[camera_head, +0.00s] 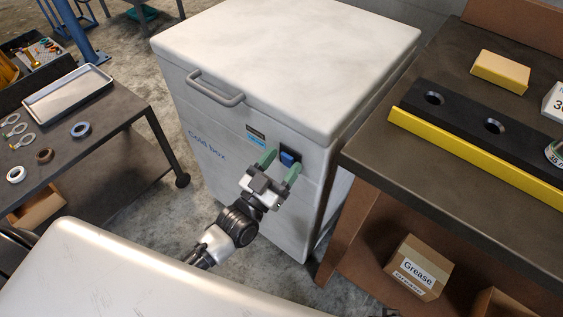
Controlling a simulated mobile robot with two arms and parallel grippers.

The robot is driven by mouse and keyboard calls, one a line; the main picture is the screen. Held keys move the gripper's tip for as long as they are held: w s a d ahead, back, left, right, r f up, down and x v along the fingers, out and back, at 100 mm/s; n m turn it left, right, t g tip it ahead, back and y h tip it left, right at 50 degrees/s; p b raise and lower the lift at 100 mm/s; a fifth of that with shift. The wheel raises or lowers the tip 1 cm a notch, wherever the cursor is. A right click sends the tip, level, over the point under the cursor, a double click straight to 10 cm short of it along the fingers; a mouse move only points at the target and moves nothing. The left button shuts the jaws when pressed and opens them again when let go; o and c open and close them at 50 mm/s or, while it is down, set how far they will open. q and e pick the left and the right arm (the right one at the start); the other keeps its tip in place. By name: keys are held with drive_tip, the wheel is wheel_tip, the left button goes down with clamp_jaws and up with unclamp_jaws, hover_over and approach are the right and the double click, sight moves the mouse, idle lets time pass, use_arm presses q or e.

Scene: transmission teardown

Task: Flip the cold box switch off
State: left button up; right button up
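The white cold box (225,165) stands in the middle of the view with its lid shut. Its blue switch (287,158) sits in a dark housing on the front face, near the right edge. I cannot tell which way the switch is set. My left gripper (280,166) is in front of that face, its green fingers apart and pointing at the switch. One fingertip is left of the switch and the other is just below its right side. The gripper holds nothing. I cannot tell if a finger touches the switch.
A dark workbench (400,165) stands close at the right, with a black and yellow fixture (470,125) on top and a Grease box (413,268) below. A cart (110,120) with a metal tray (68,94) and rings stands at the left. The cold box handle (215,90) juts out above.

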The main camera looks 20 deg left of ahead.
use_arm(q)
drive_tip(key=v, duration=1)
drive_tip(key=shift+s+f, duration=0.2)
drive_tip(key=shift+s, duration=0.15)
drive_tip(key=shift+a, duration=0.1)
